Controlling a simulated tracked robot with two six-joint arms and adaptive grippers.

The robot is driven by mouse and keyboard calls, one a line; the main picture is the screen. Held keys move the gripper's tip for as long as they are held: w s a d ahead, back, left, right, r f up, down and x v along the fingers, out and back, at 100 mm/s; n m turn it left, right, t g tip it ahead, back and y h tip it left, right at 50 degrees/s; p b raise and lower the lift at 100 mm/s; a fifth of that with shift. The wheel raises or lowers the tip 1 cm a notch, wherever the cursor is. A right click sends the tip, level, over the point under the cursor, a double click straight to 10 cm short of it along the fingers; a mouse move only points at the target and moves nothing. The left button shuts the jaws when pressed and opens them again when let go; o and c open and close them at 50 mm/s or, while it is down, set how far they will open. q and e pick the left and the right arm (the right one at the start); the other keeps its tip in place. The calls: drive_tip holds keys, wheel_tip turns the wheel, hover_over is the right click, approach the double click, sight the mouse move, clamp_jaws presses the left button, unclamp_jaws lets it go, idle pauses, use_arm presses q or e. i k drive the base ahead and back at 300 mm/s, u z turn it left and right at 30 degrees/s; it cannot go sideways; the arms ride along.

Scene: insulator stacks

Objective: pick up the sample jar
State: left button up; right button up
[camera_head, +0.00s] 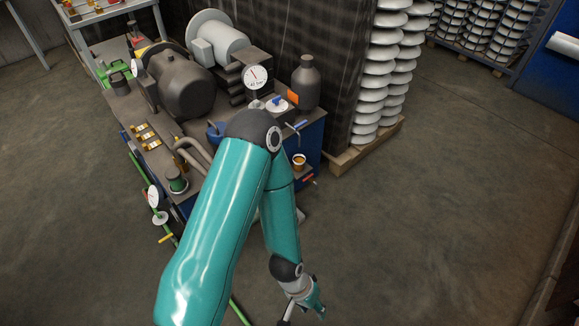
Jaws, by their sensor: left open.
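A small jar with amber contents (299,161), which looks like the sample jar, stands upright at the right front edge of the machine bench (313,139). My left arm reaches in from the bottom, bends over the bench and comes back down. My left gripper (304,308) hangs near the bottom edge of the view, well below the jar in the picture and apart from it. It is open, with nothing seen between its fingers. My right gripper is not in view.
The bench carries a dark motor (185,85), a pressure gauge (256,77), a dark bottle (306,82) and a green-based jar (176,181). White insulator stacks (372,100) stand on a wooden pallet (345,158) at the right. The floor to the right is clear.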

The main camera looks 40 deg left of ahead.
sight(299, 159)
drive_tip(key=z, duration=1.9)
drive_tip(key=i, duration=0.1)
drive_tip(key=u, duration=3.45)
drive_tip(key=i, duration=0.25)
drive_tip(key=u, duration=0.45)
drive_tip(key=i, duration=0.8)
drive_tip(key=z, duration=0.2)
drive_tip(key=k, duration=0.85)
drive_tip(key=u, duration=0.2)
drive_tip(key=i, duration=0.85)
drive_tip(key=z, duration=0.1)
